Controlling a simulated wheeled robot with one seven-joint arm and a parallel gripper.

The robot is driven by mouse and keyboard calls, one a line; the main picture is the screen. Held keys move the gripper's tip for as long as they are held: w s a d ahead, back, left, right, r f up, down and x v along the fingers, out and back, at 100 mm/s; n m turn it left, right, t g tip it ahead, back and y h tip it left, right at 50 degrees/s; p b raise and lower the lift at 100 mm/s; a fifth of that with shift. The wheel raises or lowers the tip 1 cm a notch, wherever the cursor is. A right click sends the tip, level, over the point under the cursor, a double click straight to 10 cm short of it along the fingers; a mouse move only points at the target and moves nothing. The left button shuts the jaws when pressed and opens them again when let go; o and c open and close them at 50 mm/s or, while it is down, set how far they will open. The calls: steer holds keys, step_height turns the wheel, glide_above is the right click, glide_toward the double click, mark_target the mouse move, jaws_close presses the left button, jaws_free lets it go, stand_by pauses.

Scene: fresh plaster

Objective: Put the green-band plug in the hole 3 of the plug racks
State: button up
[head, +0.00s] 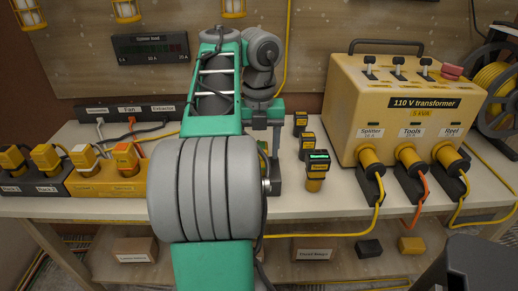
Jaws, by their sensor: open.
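The green-band plug (315,170) stands on the bench right of my arm, with a dark top, a bright green band and a yellow lower part. My gripper (275,188) points down just left of it, apart from it in the picture; it is open and its fingers are partly hidden by my arm. At the left are a dark plug rack (33,189) and a yellow plug rack (104,189), each holding plugs. The yellow rack's right end is hidden behind my arm. I cannot make out the hole numbers.
A yellow transformer (400,105) with plugs and cables fills the bench's right side. A dark socket strip (130,110) with cables lies at the back left. The bench's front edge (330,207) has some bare room.

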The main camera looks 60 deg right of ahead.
step_height(320, 180, up, 9)
steer(key=p, duration=0.7)
steer(key=shift+r, duration=0.1)
steer(key=w+a+f+n+h, duration=0.1)
steer(key=w+a+f+n, duration=0.2)
steer(key=w+a+n, duration=0.55)
steer(key=w+a+f+n, duration=0.1)
steer(key=a+f+n, duration=0.35)
steer(key=n, duration=0.85)
steer(key=w+a+f+n+h, duration=0.1)
steer(key=w+a+f+n, duration=0.3)
steer(key=a+n, duration=0.55)
steer(key=a+f+n+t+y, duration=0.1)
steer(key=a+f+n, duration=0.2)
steer(key=a+n, duration=0.4)
steer(key=a+f+n+t+y, duration=0.1)
steer(key=a+f+n, duration=0.2)
steer(key=a+n, duration=0.5)
steer(key=n, duration=0.3)
steer(key=shift+w+a+f, duration=0.15)
steer(key=shift+w, duration=0.15)
